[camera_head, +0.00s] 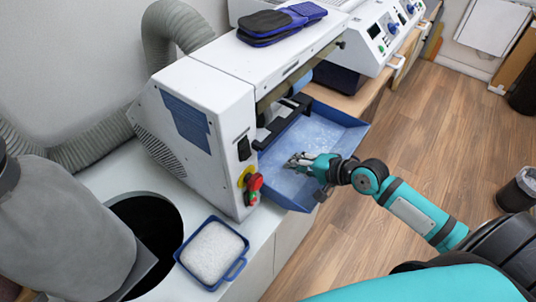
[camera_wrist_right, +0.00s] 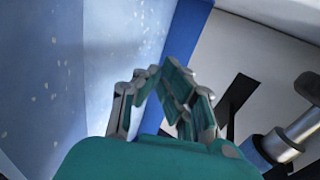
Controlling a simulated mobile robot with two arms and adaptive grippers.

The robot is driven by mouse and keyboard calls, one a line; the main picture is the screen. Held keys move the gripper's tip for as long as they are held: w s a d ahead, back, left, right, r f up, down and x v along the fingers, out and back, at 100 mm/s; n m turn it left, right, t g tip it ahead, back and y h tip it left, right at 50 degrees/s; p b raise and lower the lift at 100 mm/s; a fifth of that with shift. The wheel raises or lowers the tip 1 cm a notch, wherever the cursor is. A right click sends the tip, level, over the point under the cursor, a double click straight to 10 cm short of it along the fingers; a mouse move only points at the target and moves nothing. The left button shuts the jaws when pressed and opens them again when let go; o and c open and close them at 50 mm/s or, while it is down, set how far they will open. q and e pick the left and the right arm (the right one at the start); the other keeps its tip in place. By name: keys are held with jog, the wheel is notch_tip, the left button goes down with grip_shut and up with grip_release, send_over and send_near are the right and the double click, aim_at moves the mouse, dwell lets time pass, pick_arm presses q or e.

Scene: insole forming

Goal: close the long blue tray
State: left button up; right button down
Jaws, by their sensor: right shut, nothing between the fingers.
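The long blue tray (camera_head: 325,127) sticks out from the front of the white machine in the head view, pulled open. Its floor holds pale specks and whitish dust. My right gripper (camera_head: 292,161) reaches over the near part of the tray, with its fingertips pointing left towards the machine. It is shut with nothing between the fingers. In the right wrist view the gripper's fingers (camera_wrist_right: 150,75) meet in front of the blue tray (camera_wrist_right: 70,60). I cannot tell whether they touch the tray. My left gripper is not in view.
The white machine (camera_head: 215,85) has a red and yellow switch (camera_head: 252,184) near the tray. A small blue bin of white granules (camera_head: 240,264) stands on the counter beside a dark round opening (camera_head: 150,225). Dark insoles (camera_head: 270,24) lie on top. Open wooden floor (camera_head: 440,130) lies right.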

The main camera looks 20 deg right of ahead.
aim_at(260, 154)
jog(key=x, duration=0.6)
jog(key=shift+w+a+r+p, duration=0.1)
jog(key=shift+w+r+p, duration=0.05)
jog(key=shift+p, duration=0.2)
jog(key=shift+w+a+r+p, duration=0.1)
jog(key=shift+w+a+p, duration=0.5)
jog(key=shift+w, duration=0.4)
jog(key=shift+w+a, duration=0.35)
jog(key=shift+w, duration=0.2)
jog(key=shift+w, duration=0.1)
jog(key=w+a, duration=0.1)
jog(key=w, duration=0.1)
jog(key=w+a, duration=0.2)
jog(key=w, duration=0.1)
jog(key=w+a, duration=0.1)
jog(key=w, duration=0.1)
jog(key=shift+w+a+f+b, duration=0.2)
jog(key=shift+a+b, duration=0.05)
jog(key=shift+b, duration=0.15)
jog(key=shift+s+r, duration=0.1)
jog(key=shift+r, duration=0.05)
